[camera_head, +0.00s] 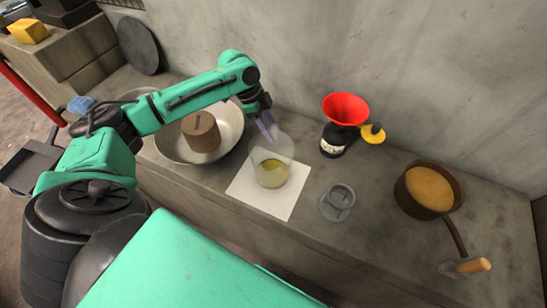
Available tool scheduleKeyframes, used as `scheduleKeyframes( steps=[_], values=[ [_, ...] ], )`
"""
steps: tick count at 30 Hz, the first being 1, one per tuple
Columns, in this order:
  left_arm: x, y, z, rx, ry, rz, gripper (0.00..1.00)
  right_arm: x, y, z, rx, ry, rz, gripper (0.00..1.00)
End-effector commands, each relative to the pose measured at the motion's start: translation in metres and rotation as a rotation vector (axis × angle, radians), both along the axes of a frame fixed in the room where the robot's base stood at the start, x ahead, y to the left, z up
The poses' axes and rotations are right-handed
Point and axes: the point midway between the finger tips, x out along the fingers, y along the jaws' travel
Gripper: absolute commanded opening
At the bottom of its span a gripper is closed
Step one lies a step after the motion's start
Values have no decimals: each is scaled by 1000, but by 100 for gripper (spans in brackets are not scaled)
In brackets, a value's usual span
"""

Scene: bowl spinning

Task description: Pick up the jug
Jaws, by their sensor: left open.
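The jug (271,173) is a clear vessel with yellow-green liquid in it. It stands upright on a white square sheet (245,190) on the counter. A pale, see-through shape just behind it is hard to make out. My left gripper (267,128) is just behind and above the jug, pointing down. It is open, and the jug is not held. The gap between its fingertips and the jug is hard to judge. My right gripper is out of view.
A wide metal bowl (230,128) with a brown block (201,131) stands left of the jug. A red funnel (345,108) on a dark bottle stands right behind. A grey cup (338,203) and a brown pan (408,200) are to the right. A wall closes the back.

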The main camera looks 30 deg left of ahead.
Motion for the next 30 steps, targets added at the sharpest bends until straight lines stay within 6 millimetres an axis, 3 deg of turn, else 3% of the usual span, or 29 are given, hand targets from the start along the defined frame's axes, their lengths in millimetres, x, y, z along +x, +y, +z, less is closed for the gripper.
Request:
scheduleKeyframes(
  steps=[4, 7, 13, 14, 17, 30],
  values=[
    [6, -12, -24, 0, 5, 0, 47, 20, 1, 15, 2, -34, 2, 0],
    [7, -15, -36, 1, 2, 1, 47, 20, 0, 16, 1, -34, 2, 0],
    [8, -16, -38, 1, 0, 1, 47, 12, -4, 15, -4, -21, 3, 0],
    [8, -16, -38, 1, 1, 1, 40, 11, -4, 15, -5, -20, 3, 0],
    [8, -16, -38, 1, 1, 1, 1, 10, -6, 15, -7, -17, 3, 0],
    [8, -16, -38, 0, 1, 2, 0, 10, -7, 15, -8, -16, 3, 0]
  ],
)
